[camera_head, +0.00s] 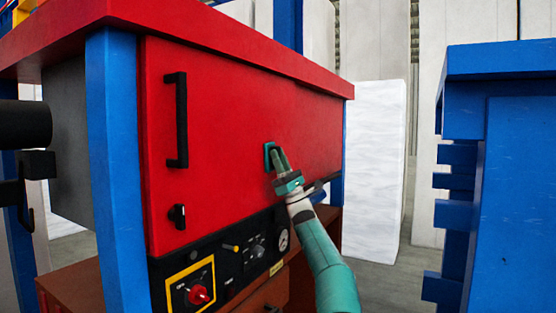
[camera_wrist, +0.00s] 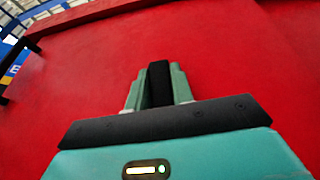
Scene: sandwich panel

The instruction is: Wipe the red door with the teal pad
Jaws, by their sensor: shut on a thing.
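The red door (camera_head: 230,115) fills the front of a blue-framed cabinet in the head view, with a black vertical handle (camera_head: 177,120) at its left. It also fills most of the wrist view (camera_wrist: 235,70). My gripper (camera_head: 278,160) is at the door's lower right part and is shut on the teal pad (camera_head: 269,156). The pad appears to lie against the door or very close to it; exact contact cannot be told. In the wrist view my gripper (camera_wrist: 159,88) has its fingers around a black block, and the pad's face is hidden.
Below the door is a black control panel (camera_head: 235,262) with a red knob (camera_head: 199,294), a gauge and several switches. A small black latch (camera_head: 177,216) sits under the handle. A blue rack (camera_head: 510,180) stands at the right. Pale floor lies between.

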